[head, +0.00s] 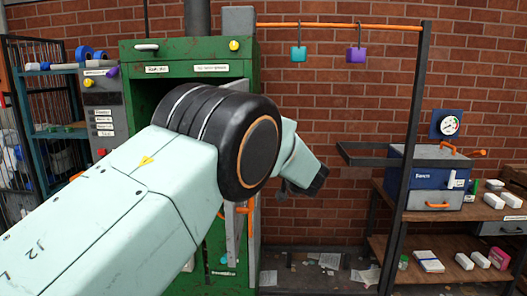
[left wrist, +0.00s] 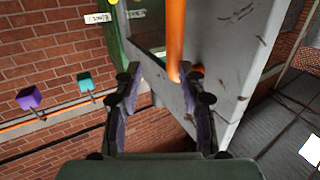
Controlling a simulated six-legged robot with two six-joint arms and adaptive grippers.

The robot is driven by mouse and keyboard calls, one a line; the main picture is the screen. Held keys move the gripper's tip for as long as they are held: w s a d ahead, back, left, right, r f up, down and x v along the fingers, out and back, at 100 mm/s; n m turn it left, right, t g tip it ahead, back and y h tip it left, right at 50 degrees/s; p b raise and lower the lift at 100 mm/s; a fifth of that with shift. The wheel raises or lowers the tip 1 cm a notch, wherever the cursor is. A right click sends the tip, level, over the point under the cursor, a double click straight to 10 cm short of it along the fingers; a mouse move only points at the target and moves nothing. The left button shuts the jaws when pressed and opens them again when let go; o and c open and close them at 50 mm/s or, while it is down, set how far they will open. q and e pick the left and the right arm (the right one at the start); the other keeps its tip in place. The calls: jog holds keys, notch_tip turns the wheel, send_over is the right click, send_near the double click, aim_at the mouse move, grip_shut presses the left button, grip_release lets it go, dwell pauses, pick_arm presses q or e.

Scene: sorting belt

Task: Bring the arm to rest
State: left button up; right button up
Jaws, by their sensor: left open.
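My left arm reaches in from the left in the head view and covers much of the green machine (head: 185,47). Its gripper is largely hidden there behind the arm's own links. In the left wrist view my left gripper (left wrist: 160,88) is open, its two dark fingers apart. An orange bar (left wrist: 176,40) beside a grey panel (left wrist: 225,75) ends close to the right-hand finger. I cannot tell whether they touch. Nothing is visibly held. My right gripper is in neither view.
An orange rail (head: 340,26) carries a teal tag (head: 298,54) and a purple tag (head: 356,55). A dark post (head: 408,150) stands right of centre. A blue box (head: 425,185) sits on a wooden shelf at right. Papers litter the floor. A wire cage stands at far left.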

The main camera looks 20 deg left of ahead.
pick_arm(q)
jog(key=s+f+m+g+h+b, duration=0.1)
jog(key=s+f+m+h+b, duration=0.15)
jog(key=s+f, duration=0.7)
jog(key=s+d+f+m+g+h+b, duration=0.1)
jog(key=s+f+m+h+b, duration=0.15)
jog(key=f, duration=1.45)
jog(key=s+f+m+h+b, duration=0.2)
jog(key=s+f+h+b, duration=0.3)
jog(key=f, duration=0.8)
jog(key=s+d+f+g+h+b, duration=0.1)
jog(key=s+f+g+b, duration=0.2)
jog(key=s+f, duration=0.6)
jog(key=s+f+m+g+b, duration=0.1)
jog(key=s+f+g+b, duration=0.3)
jog(key=s, duration=1.4)
jog(key=s+d+f+g+h+b, duration=0.1)
jog(key=s+f+g+b, duration=0.2)
jog(key=s+f+b, duration=0.4)
jog(key=s+f, duration=0.6)
jog(key=f, duration=0.2)
jog(key=shift+s+d+f+h+b, duration=0.25)
jog(key=shift+d+f+h+b, duration=0.05)
jog(key=shift+d+b, duration=0.1)
